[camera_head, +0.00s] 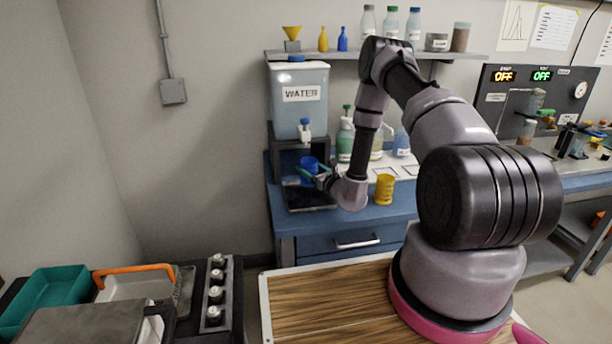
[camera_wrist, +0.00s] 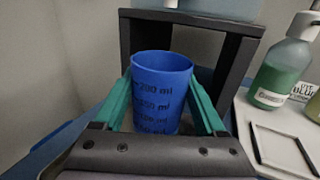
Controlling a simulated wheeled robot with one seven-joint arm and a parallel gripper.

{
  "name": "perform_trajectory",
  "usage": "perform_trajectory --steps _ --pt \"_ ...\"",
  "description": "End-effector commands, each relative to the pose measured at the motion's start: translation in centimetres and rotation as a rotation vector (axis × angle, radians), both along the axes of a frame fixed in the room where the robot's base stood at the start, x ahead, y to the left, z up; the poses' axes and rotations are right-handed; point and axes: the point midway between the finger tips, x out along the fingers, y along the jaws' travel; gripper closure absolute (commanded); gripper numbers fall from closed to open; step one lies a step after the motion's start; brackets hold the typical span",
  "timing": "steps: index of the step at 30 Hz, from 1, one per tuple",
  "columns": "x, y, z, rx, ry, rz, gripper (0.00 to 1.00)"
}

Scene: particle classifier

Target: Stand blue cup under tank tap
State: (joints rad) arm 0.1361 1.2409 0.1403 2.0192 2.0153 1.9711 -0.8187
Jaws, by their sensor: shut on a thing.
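The blue cup (camera_wrist: 161,92) stands upright between the green fingers of my gripper (camera_wrist: 162,100), which is shut on its sides. In the head view the blue cup (camera_head: 308,170) is in front of the dark stand, below the tap of the tank. My gripper (camera_head: 308,176) is over the dark tray (camera_head: 309,200) under the tap. I cannot tell whether the cup's base touches the tray.
A yellow cup (camera_head: 384,189) stands on the blue cabinet (camera_head: 330,224) to the right. A green-liquid bottle (camera_head: 345,138) and other bottles stand right of the tank. A shelf (camera_head: 350,55) runs above. Marked squares lie on a white mat (camera_wrist: 260,150).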

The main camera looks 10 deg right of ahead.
Motion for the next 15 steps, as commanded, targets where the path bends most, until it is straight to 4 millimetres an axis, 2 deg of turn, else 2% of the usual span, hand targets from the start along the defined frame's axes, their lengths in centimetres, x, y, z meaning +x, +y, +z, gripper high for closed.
perform_trajectory --steps 8,15 --pt "2.1 0.9 0.0 0.000 -0.001 0.000 0.83" --pt "2.1 0.9 -3.5 0.001 0.003 -0.001 0.83"
